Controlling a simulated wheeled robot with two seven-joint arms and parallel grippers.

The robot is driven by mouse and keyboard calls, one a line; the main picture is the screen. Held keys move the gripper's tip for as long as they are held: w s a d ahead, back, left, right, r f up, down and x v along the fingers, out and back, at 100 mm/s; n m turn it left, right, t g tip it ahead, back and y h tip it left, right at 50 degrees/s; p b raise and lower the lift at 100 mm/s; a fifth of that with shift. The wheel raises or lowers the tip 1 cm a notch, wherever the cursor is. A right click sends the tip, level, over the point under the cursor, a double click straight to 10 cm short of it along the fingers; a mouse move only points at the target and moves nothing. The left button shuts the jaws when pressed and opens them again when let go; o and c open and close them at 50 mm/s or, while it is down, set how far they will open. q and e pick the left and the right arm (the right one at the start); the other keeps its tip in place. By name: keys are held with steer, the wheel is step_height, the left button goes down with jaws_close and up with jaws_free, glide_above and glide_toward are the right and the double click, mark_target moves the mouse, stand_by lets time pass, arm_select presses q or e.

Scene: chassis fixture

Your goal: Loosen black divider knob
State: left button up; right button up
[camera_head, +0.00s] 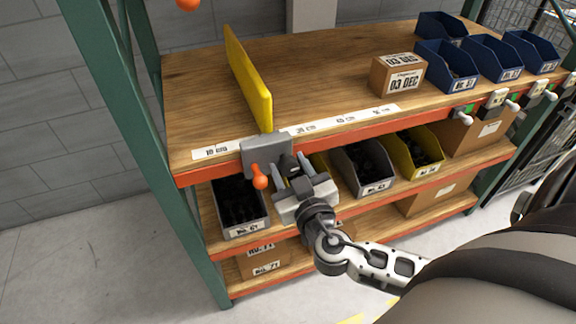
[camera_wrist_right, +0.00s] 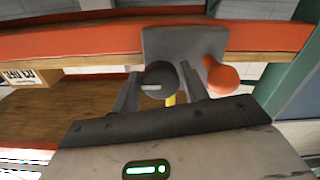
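The yellow divider (camera_head: 250,82) stands upright on the wooden top shelf, with a grey clamp block (camera_head: 262,150) at its front end on the orange shelf rail. The block also shows in the right wrist view (camera_wrist_right: 185,42), with the round black knob (camera_wrist_right: 159,80) and an orange handle (camera_wrist_right: 222,76) on it. My right gripper (camera_head: 291,170) is at the block, to the right of the orange handle in the head view. In the wrist view its fingers (camera_wrist_right: 161,84) stand apart on either side of the black knob, with a narrow gap visible at the right finger. My left gripper is not in view.
A cardboard box (camera_head: 398,76) and several blue bins (camera_head: 447,66) stand on the top shelf at right. A grey bin (camera_head: 362,167) and a yellow bin (camera_head: 416,152) sit on the shelf below. A green post (camera_head: 150,150) bounds the rack at left.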

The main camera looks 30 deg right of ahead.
steer(key=c, duration=0.5)
steer(key=shift+n, duration=0.3)
steer(key=n+b, duration=0.1)
steer(key=n, duration=0.6)
steer(key=shift+r+b, duration=0.1)
steer(key=shift+b, duration=0.25)
steer(key=n, duration=0.5)
steer(key=shift+n, duration=0.3)
steer(key=shift+n+p, duration=0.7)
steer(key=shift+n, duration=1.6)
